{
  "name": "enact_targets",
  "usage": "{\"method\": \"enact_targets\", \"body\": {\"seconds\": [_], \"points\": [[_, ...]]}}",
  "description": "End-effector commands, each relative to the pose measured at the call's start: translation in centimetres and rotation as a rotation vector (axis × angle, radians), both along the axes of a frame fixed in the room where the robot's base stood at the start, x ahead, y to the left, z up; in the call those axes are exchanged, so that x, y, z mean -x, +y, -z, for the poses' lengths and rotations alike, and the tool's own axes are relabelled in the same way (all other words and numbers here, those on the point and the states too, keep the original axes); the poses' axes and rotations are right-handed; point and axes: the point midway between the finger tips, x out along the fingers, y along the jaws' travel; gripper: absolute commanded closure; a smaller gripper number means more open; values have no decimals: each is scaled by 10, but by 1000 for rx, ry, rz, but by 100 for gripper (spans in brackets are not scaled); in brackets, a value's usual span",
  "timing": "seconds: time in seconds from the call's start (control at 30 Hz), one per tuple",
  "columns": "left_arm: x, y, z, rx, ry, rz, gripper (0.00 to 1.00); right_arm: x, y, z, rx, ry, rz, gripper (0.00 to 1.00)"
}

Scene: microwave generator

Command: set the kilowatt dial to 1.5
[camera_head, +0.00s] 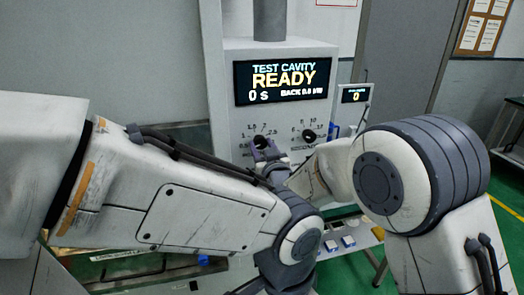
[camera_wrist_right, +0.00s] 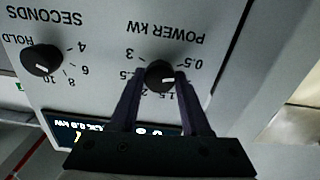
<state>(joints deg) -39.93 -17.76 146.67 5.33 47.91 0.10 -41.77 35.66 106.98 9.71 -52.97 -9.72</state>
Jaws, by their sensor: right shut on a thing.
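The kilowatt dial is a black round knob (camera_wrist_right: 160,74) under the label "POWER KW", which appears upside down in the right wrist view. My right gripper (camera_wrist_right: 162,80) has its two dark fingers on either side of the knob, shut on it. The fingers partly cover the scale, and I cannot read the knob's pointer surely. In the head view, the right gripper (camera_head: 264,150) is at the left knob on the panel of the grey cabinet (camera_head: 228,75). My left arm comes in from the left, and its fingertips are not visible.
A second black knob (camera_wrist_right: 41,60), labelled "SECONDS", is beside the dial; it also shows in the head view (camera_head: 309,135). The display (camera_head: 285,80) above reads "TEST CAVITY READY" and "0 s". A small side display (camera_head: 355,94) stands right. My arms crowd the area before the panel.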

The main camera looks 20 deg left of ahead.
Motion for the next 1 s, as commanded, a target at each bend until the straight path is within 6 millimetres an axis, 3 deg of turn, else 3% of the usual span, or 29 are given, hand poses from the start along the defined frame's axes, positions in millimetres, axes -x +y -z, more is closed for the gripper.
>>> {"method": "enact_targets", "body": {"seconds": [0.03, 0.4, 1.0], "points": [[0, 0, 13, 0, 0, 0, 50, 0, 0, 4, -29, 11, 0, 100], [0, 0, 75, 0, 0, 3, 50, 0, 0, 6, -296, 190, -2, 100], [0, 0, 169, 0, 0, 2, 50, 0, 0, 6, -768, 512, -3, 100]]}}
